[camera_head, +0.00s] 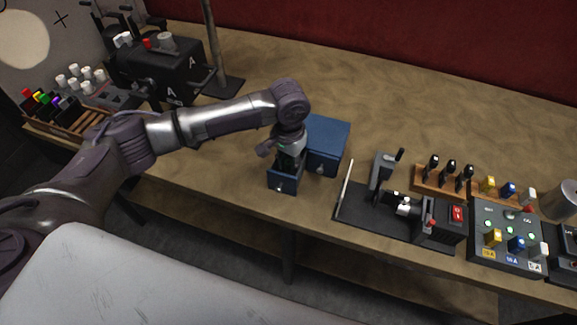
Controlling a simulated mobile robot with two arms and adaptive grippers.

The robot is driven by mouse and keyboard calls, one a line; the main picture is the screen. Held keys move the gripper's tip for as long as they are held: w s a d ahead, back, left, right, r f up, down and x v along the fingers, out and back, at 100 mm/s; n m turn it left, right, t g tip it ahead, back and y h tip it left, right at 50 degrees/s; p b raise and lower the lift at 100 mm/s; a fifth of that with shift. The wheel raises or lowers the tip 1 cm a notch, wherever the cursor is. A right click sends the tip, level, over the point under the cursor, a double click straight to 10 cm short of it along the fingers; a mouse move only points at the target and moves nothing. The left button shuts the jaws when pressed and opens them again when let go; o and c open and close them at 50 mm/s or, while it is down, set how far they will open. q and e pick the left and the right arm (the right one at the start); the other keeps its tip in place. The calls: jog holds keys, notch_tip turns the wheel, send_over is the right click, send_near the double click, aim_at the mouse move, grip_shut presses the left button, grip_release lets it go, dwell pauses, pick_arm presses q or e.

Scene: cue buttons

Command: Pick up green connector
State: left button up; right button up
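A dark connector with a green top (45,99) stands in the wooden rack (92,122) at the far left, between similar pieces with yellow and purple tops. My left gripper (289,163) is far to its right, pointing down into the pulled-out drawer (286,184) of a blue box (328,140). Its fingertips are dark and partly hidden by the drawer front, so I cannot tell whether it is open or holds anything. The drawer's contents are also hidden. My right gripper is not in view.
A black machine (165,70) and a metal post (213,45) stand at the back left. A black fixture (395,215), a wooden rack of fuse-like pieces and a button panel (508,240) stand at the right. The table (400,95) is clear behind the blue box.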

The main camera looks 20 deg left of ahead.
aim_at(289, 162)
pick_arm(q)
jog(key=c, duration=0.4)
grip_shut()
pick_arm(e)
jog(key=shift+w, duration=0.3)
pick_arm(q)
jog(key=shift+r, duration=0.15)
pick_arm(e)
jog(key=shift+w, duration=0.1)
pick_arm(q)
notch_tip(289, 162, up, 10)
jog(key=shift+f+b, duration=0.1)
jog(key=shift+b, duration=0.8)
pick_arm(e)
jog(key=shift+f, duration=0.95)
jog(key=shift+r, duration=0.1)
